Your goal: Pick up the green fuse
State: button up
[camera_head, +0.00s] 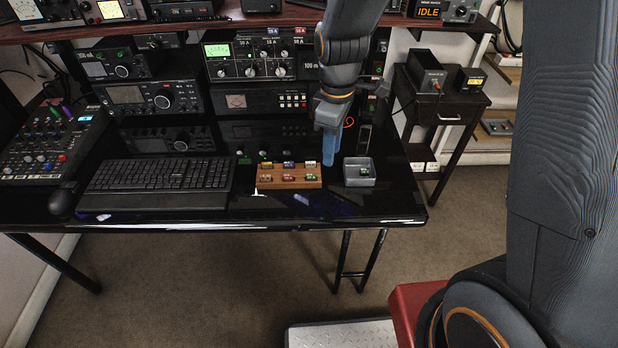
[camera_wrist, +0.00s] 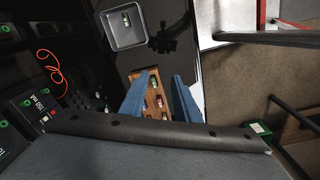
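A wooden block (camera_head: 289,184) on the black desk holds two rows of small coloured fuses. A green fuse (camera_head: 311,178) sits at the right end of its front row; it also shows between my fingers in the wrist view (camera_wrist: 154,83). A grey square tray (camera_head: 359,182) to the right holds another small green fuse (camera_head: 364,171); this one is also clear in the wrist view (camera_wrist: 127,19). My gripper (camera_head: 328,160) points down, between block and tray in the head view. Its blue fingers are apart in the wrist view (camera_wrist: 160,95), with nothing held between them.
A black keyboard (camera_head: 157,176) lies left of the block, with a mixer (camera_head: 50,140) beyond it. Radio units (camera_head: 265,100) are stacked behind the block. A red cable (camera_wrist: 52,72) hangs near the equipment. The desk's front edge is close to block and tray.

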aim_at(311, 174)
jog(key=shift+w+a+f+n+p, duration=0.5)
jog(key=shift+a+f+n, duration=0.25)
jog(key=shift+f, duration=1)
jog(key=shift+w+a+f+n+p, duration=0.35)
jog(key=shift+w+a+f+n, duration=0.35)
jog(key=shift+f, duration=1.1)
jog(key=shift+w+a+f+n+p, duration=0.45)
jog(key=shift+a+f+n, duration=0.4)
jog(key=shift+f, duration=0.9)
grip_shut()
